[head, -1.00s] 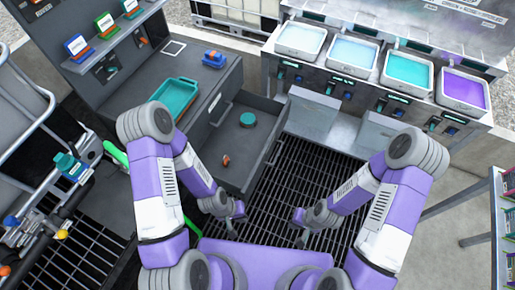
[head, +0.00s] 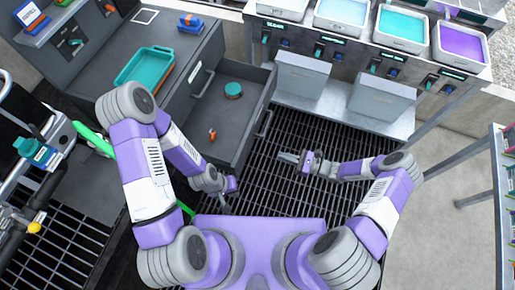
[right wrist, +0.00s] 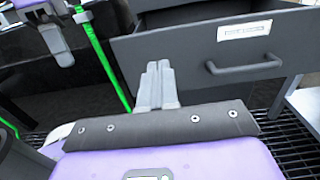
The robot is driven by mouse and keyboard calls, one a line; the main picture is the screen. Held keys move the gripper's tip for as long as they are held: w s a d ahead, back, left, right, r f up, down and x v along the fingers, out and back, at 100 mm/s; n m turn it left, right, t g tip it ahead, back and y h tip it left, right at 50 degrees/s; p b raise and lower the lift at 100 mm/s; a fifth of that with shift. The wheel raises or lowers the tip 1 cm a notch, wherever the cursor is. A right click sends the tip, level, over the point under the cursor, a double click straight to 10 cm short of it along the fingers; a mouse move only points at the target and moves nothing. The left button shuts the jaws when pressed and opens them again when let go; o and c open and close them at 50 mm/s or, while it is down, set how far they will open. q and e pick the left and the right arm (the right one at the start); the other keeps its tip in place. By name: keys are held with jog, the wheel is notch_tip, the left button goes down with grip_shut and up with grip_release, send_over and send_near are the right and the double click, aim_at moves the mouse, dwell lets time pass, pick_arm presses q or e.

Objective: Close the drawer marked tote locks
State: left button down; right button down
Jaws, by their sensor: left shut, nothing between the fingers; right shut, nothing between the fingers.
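A grey drawer (head: 226,143) stands pulled out from the dark grey bench. A round teal piece (head: 233,90) and a small orange piece (head: 212,134) lie inside it. Its front (right wrist: 200,45) carries a white label (right wrist: 244,31), too small to read, and a bar handle (right wrist: 244,66), also in the head view (head: 265,123). My right gripper (head: 288,157) is shut and empty, its fingers pointing left, just outside the drawer front and apart from it in the head view. My left gripper (head: 224,203) is shut and empty, below the drawer's near side in the picture.
A teal tray (head: 145,66) and a blue-and-orange item (head: 190,23) sit on the bench top. Another bar handle (head: 203,84) is on the bench face. A steel stand with grey bins (head: 301,78) and colored trays is at the back right. Open grating (head: 290,195) lies in front.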

aim_at(245, 143)
jog(key=b+x, duration=0.1)
jog(key=x, duration=1.3)
jog(key=shift+w, duration=0.1)
